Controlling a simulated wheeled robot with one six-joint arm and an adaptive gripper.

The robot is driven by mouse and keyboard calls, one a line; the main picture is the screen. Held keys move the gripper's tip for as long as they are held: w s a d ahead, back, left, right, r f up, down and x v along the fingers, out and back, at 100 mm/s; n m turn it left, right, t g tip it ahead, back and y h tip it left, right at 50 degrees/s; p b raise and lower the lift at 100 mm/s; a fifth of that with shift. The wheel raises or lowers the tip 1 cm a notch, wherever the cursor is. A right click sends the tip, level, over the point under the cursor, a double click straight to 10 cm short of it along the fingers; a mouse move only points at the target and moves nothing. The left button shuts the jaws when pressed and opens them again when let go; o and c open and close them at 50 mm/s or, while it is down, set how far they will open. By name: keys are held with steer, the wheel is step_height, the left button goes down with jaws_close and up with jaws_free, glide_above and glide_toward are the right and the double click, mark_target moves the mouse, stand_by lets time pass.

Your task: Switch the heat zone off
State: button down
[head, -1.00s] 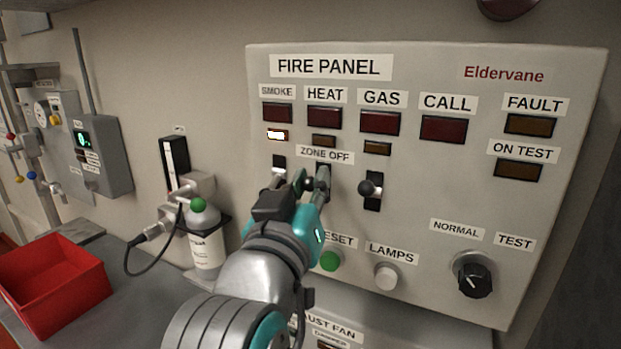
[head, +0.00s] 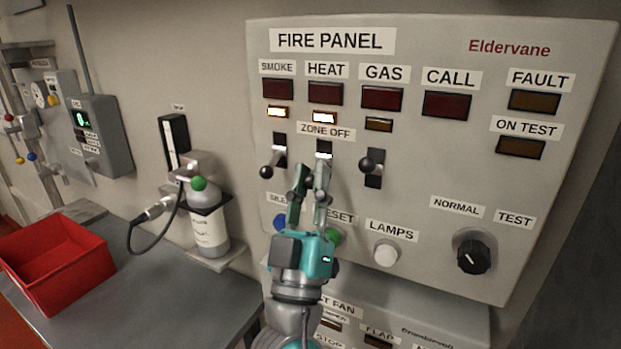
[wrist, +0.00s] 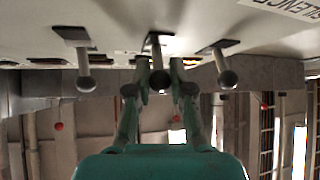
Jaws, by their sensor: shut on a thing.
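The grey fire panel (head: 430,200) has a row of three toggle switches under the zone lamps. The lever of the HEAT switch (wrist: 158,78) shows between my fingers in the wrist view. My gripper (head: 311,175) is shut on this lever, at the lower part of the slot. The amber lamp (head: 324,118) under HEAT is lit. The red HEAT lamp (head: 325,93) is dark.
The SMOKE switch (head: 268,170) has its lever down and its amber lamp (head: 278,112) is lit. The GAS switch (head: 369,164) is close on the right, its amber lamp (head: 378,124) dark. Buttons lie below. A red bin (head: 60,265) and a bottle (head: 210,228) stand left.

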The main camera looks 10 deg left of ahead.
steer(key=shift+f+n+t+y, duration=0.2)
steer(key=shift+n+t+y, duration=0.1)
steer(key=shift+t+y, duration=0.1)
stand_by(0.4)
steer(key=c, duration=1)
jaws_free()
steer(key=shift+w, duration=0.1)
steer(key=v, duration=1.2)
